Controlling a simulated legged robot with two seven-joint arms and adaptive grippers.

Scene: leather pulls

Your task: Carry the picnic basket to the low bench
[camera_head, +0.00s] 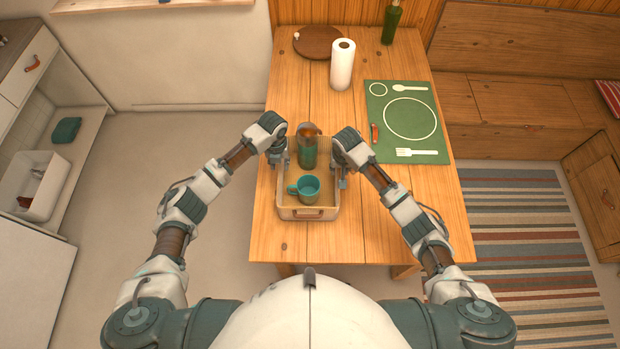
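The picnic basket (306,214) is a shallow tan open box on the wooden table (290,243), near its front edge. A wooden bench (510,100) runs along the wall at the right.
A green mat (409,150) with printed place-setting shapes lies right of the basket. A striped rug (530,250) lies right.

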